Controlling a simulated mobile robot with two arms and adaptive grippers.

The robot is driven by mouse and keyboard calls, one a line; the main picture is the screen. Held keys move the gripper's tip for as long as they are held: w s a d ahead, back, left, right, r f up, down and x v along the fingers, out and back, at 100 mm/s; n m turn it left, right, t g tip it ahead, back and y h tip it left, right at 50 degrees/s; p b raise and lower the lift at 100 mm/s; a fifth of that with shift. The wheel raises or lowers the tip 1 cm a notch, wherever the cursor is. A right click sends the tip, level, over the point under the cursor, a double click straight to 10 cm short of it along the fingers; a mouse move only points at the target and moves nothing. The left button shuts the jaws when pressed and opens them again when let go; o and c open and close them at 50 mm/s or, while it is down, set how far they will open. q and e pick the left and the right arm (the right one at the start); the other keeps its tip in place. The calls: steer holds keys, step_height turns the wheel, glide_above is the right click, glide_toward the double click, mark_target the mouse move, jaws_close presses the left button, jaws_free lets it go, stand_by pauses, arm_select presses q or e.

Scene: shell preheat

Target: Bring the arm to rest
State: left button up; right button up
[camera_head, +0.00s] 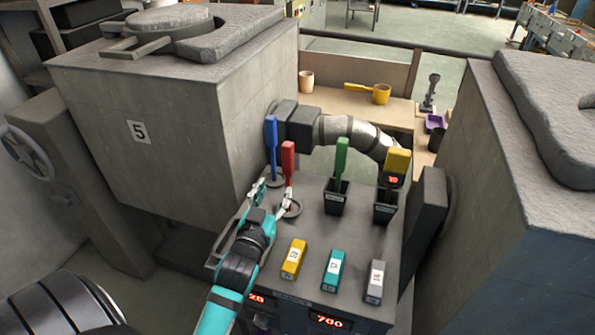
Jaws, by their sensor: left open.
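My left gripper (274,196), on a teal and black arm, is open over the left side of the grey console (318,222). Its right finger is close to the foot of an upright red handle (288,160), which stands at a round ring-shaped base; I cannot tell whether they touch. An upright blue handle (272,145) stands just behind the gripper. My right gripper is not in view.
Green (341,155) and yellow (397,161) handles stand in dark holders. Yellow (294,258), teal (333,270) and grey (375,282) labelled blocks lie in front. Large grey furnace blocks (175,120) (525,190) flank the console.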

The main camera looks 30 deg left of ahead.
arm_select(q)
steer(key=s+d+f+g+h, duration=0.1)
steer(key=s+d+f+g, duration=0.1)
steer(key=f, duration=0.1)
steer(key=s+d+f+m+g+h, duration=0.1)
steer(key=s+d+f+g, duration=0.1)
steer(key=s+f, duration=0.1)
steer(key=s+d+f+m+g+h, duration=0.1)
steer(key=s+d+f+g, duration=0.1)
steer(key=f, duration=0.1)
steer(key=shift+s+d+f, duration=0.15)
steer(key=shift+s+d, duration=0.1)
steer(key=shift+d, duration=0.15)
steer(key=s+d+f+m+g+h, duration=0.1)
steer(key=s+d+f+m+g, duration=0.2)
steer(key=s, duration=0.5)
steer(key=s+d+f+g+h, duration=0.1)
steer(key=s+d+f+g, duration=0.1)
steer(key=s+d+g, duration=0.35)
steer(key=s+a+f, duration=0.1)
steer(key=s+f, duration=0.1)
steer(key=f, duration=1.1)
steer(key=s+a+f, duration=0.1)
steer(key=s+f, duration=0.1)
steer(key=f, duration=1.2)
steer(key=s+a+f+g, duration=0.1)
steer(key=s+a+f, duration=0.1)
steer(key=s+f, duration=1.3)
steer(key=shift+a+m, duration=0.2)
steer(key=shift+m, duration=0.2)
